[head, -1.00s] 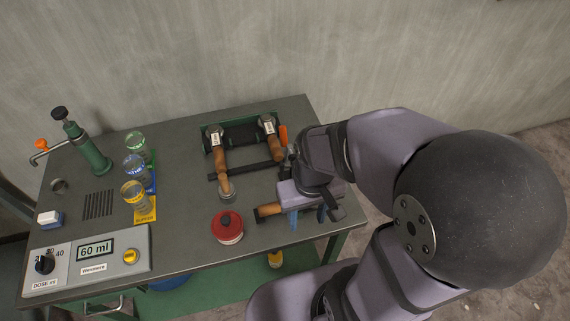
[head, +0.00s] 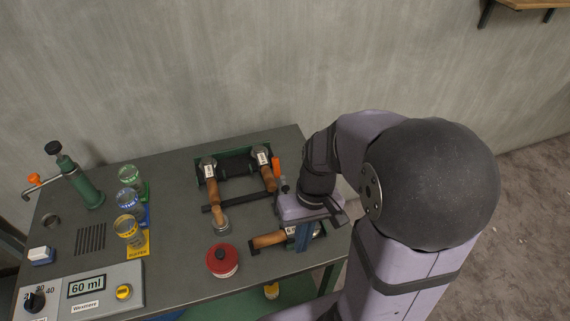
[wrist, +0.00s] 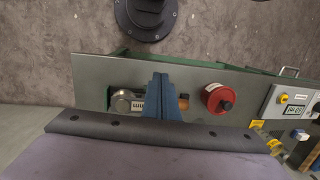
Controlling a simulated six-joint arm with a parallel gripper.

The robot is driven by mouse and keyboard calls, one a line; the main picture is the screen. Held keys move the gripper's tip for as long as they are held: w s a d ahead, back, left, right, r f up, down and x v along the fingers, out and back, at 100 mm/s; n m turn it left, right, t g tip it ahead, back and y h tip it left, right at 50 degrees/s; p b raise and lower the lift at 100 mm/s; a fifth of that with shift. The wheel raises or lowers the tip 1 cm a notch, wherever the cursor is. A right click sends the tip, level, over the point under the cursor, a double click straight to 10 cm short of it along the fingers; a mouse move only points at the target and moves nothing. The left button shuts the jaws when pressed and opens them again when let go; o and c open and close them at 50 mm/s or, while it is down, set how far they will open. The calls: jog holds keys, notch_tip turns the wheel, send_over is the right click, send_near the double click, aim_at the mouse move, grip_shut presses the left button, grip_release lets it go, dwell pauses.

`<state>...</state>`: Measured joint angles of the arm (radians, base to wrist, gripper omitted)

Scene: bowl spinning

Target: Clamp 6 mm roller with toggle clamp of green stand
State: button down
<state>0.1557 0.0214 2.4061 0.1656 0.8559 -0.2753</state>
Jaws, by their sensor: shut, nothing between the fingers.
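My gripper (head: 304,236) points down with its blue fingers together and empty, over the front right of the table. Its fingers also show in the wrist view (wrist: 160,95). Beneath and beside it lies a wooden-handled roller (head: 267,240), handle to the left; my fingers partly cover it. Its metal end (wrist: 122,103) shows left of the fingers in the wrist view. The green stand (head: 235,154) is at the back, with two wooden-handled rollers (head: 213,190) (head: 267,178) and white labels too small to read. An orange handle (head: 276,168), possibly the toggle clamp's, stands at its right.
Beakers (head: 127,226), a green pump (head: 85,185) and a dosing box (head: 95,288) occupy the left side. The table's right edge is close to my arm.

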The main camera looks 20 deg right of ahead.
jog(key=w+d+r+m+t+y+b, duration=0.1)
jog(key=w+d+m+t+y+b, duration=0.3)
jog(key=w, duration=0.7)
jog(key=w+d+r+m+t+y+b, duration=0.1)
jog(key=w+d+m+t+y+b, duration=0.4)
jog(key=w+d, duration=0.4)
jog(key=w+m+y+b, duration=0.1)
jog(key=y, duration=0.1)
jog(key=shift+w+r+y, duration=0.2)
jog(key=shift+w+y, duration=0.1)
jog(key=shift+w, duration=0.1)
jog(key=shift+a, duration=0.1)
jog(key=w+a+p, duration=0.1)
jog(key=a+p, duration=0.3)
jog(key=a, duration=0.5)
jog(key=shift+w+a+f, duration=0.15)
jog(key=shift+f, duration=0.15)
